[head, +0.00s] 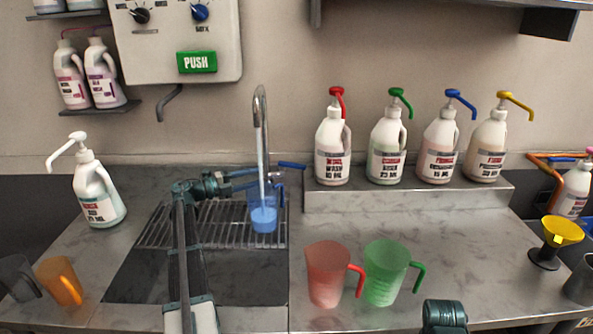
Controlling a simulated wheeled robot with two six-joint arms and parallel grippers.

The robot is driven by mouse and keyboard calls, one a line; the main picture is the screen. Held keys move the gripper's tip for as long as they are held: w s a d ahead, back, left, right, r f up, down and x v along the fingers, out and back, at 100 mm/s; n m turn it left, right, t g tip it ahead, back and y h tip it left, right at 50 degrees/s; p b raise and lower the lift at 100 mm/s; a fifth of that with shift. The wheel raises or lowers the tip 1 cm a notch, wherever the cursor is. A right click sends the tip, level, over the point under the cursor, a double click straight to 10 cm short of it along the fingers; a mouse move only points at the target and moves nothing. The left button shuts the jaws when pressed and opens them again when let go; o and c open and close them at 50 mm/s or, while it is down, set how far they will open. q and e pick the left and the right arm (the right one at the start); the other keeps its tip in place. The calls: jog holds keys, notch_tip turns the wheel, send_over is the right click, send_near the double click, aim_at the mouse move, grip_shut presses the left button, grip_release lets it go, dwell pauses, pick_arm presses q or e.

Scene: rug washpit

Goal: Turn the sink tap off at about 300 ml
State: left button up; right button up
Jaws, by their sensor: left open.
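The sink tap (259,105) is a tall metal gooseneck, and a stream of water runs from it into a translucent blue jug (264,222). The jug stands upright on the sink rack under the tap. Brighter blue fills its lower part; I cannot read a volume mark. A blue lever (292,165) sticks out right of the tap's stream. My left gripper (274,181) is open, its fingers pointing right, at the stream and just below the lever. I cannot tell whether it touches either. Only a dark link of my right arm shows at the bottom; its gripper is out of view.
Red (326,275) and green (385,272) jugs stand on the counter right of the sink. An orange jug (60,281) and a white pump bottle (97,190) stand at left. Several pump bottles line the raised ledge (400,201). A yellow funnel (562,231) is far right.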

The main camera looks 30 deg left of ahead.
aim_at(295, 167)
pick_arm(q)
jog(key=x, duration=1.3)
jog(key=shift+w+d, duration=0.2)
jog(key=shift+w, duration=0.1)
jog(key=shift+c, duration=0.2)
grip_shut()
dwell(0.7)
